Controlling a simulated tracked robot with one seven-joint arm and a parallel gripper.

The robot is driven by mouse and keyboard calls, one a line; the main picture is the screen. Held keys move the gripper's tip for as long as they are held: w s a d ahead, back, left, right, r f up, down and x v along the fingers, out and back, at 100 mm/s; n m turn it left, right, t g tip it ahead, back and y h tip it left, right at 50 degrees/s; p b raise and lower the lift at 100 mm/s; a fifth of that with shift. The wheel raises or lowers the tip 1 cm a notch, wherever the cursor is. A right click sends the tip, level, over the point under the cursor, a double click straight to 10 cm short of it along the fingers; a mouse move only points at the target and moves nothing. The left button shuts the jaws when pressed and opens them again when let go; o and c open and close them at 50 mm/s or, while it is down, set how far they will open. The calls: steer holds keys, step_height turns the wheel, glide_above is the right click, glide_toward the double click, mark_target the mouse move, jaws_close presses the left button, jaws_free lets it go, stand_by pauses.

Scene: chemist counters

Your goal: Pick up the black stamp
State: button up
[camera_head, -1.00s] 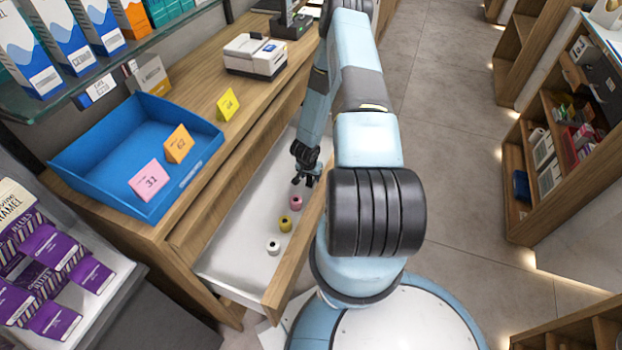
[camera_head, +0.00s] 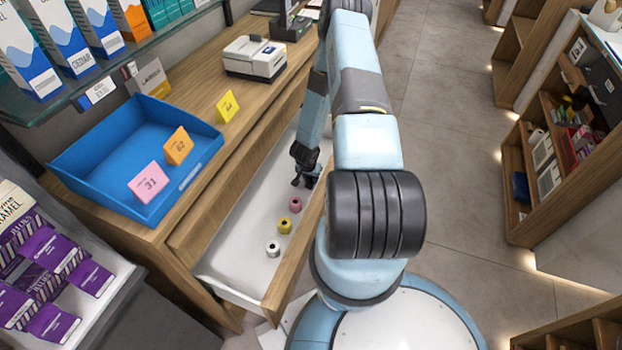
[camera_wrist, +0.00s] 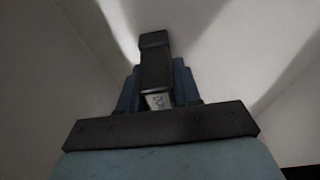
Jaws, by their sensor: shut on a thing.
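My gripper (camera_head: 303,182) is low inside the open white drawer (camera_head: 233,262), beyond a row of small stamps. It is shut on a small dark thing, which I take as the black stamp; the fingers hide most of it in the head view. In the wrist view a dark finger covers the middle, and a small pale label with print, apparently on the black stamp (camera_wrist: 158,101), shows beneath it. Whether the stamp touches the drawer floor I cannot tell. A pink stamp (camera_head: 296,204), a yellow stamp (camera_head: 285,226) and a white stamp (camera_head: 273,249) stand nearer in the drawer.
The drawer's wooden front (camera_head: 286,277) and side walls surround my gripper. On the counter (camera_head: 205,90) stand a blue tray (camera_head: 80,154) with number cards, a yellow card (camera_head: 228,106) and a white machine (camera_head: 254,58). Shelves with goods line the left.

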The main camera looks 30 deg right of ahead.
step_height(320, 180, up, 28)
stand_by(0.7)
steer(key=shift+f, duration=0.1)
